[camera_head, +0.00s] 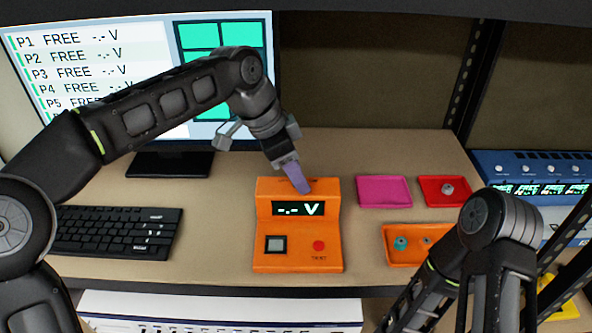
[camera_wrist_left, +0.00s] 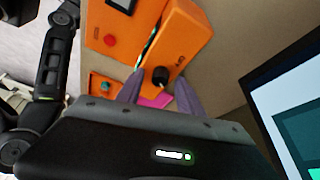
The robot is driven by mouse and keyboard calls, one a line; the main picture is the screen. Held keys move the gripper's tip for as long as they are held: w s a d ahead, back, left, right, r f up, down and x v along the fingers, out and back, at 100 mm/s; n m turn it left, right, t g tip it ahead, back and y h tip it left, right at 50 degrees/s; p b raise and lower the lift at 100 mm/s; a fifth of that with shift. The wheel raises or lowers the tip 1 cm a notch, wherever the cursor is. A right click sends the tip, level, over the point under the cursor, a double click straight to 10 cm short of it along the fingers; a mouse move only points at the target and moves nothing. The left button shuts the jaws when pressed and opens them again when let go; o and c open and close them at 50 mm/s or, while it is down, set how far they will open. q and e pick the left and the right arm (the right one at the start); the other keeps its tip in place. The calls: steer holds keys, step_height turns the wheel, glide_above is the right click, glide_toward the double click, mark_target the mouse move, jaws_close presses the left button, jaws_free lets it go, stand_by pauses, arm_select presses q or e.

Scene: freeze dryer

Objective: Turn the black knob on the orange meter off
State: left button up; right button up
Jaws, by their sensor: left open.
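The orange meter (camera_head: 264,222) stands on the desk in the middle of the head view, its display reading "-.- V". In the left wrist view the meter (camera_wrist_left: 188,38) shows its top face with the black knob (camera_wrist_left: 160,76). In the head view the knob is hidden behind my left gripper (camera_head: 297,180). My left gripper is open, with its purple fingers pointing down at the meter's top. In the left wrist view the knob appears between the two fingertips (camera_wrist_left: 159,78); I cannot tell whether they touch it. My right arm is at lower right; its gripper is out of view.
A keyboard (camera_head: 118,232) and a monitor (camera_head: 95,65) are to the left. Pink (camera_head: 384,191), red (camera_head: 428,192) and orange (camera_head: 389,252) trays lie right of the meter. A blue device (camera_head: 535,170) and black shelf posts stand at right. A red button (camera_head: 319,245) is on the meter's front.

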arm_select(q)
jaws_close()
stand_by(0.4)
